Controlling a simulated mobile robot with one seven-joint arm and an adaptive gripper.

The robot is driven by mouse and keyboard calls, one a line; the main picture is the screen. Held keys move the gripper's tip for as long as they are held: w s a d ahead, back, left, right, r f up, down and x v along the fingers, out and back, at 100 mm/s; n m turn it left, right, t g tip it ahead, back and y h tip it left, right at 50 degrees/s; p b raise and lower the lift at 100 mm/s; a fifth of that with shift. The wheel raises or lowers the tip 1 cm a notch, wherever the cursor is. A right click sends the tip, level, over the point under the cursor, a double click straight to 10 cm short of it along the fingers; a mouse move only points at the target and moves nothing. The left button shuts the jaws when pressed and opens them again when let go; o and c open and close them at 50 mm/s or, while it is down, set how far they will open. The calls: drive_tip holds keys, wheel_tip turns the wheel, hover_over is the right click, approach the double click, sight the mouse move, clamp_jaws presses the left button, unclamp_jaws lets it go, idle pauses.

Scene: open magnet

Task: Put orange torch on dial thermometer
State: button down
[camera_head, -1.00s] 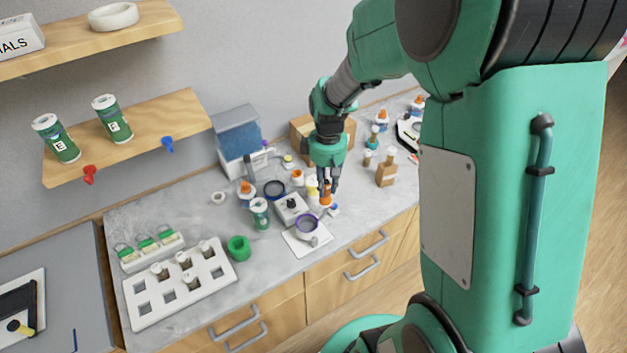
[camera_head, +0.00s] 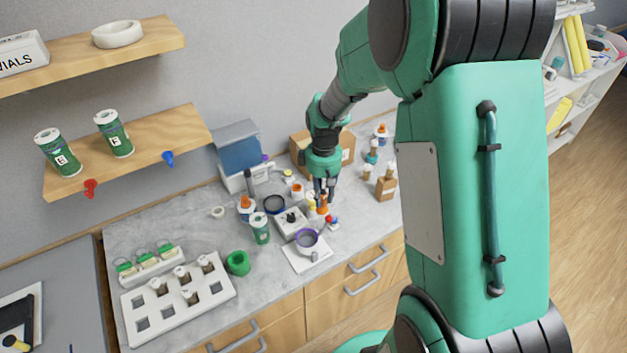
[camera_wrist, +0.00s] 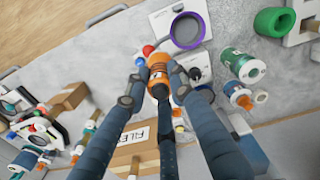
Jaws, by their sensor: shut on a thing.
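The orange torch (camera_wrist: 158,66) is between the fingers of my gripper (camera_wrist: 156,78) in the wrist view. In the head view the orange torch (camera_head: 322,206) shows below my gripper (camera_head: 323,197), over the front part of the grey counter. My gripper is shut on it. Whether the torch touches the counter cannot be told. I cannot tell for sure which thing is the dial thermometer. A white box with a black knob (camera_head: 291,218) and a dark ring (camera_head: 274,204) stand left of the torch.
A purple ring (camera_head: 306,238) on a white plate (camera_head: 306,260) is near the front edge. A red-and-blue item (camera_head: 332,222) lies close to the torch. Bottles (camera_head: 260,230) crowd the left, a cardboard box (camera_head: 301,148) the back. A white rack (camera_head: 175,300) stands far left.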

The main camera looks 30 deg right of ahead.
drive_tip(key=w+d+f, duration=0.1)
drive_tip(key=w+d, duration=0.3)
drive_tip(key=w, duration=0.7)
drive_tip(key=shift+w+p, duration=0.3)
drive_tip(key=shift+p, duration=0.1)
drive_tip(key=shift+f, duration=0.1)
drive_tip(key=shift+f, duration=1.7)
drive_tip(key=shift+f, duration=0.15)
drive_tip(key=c, duration=1.5)
unclamp_jaws()
wheel_tip(320, 180, up, 12)
drive_tip(key=shift+r, duration=0.15)
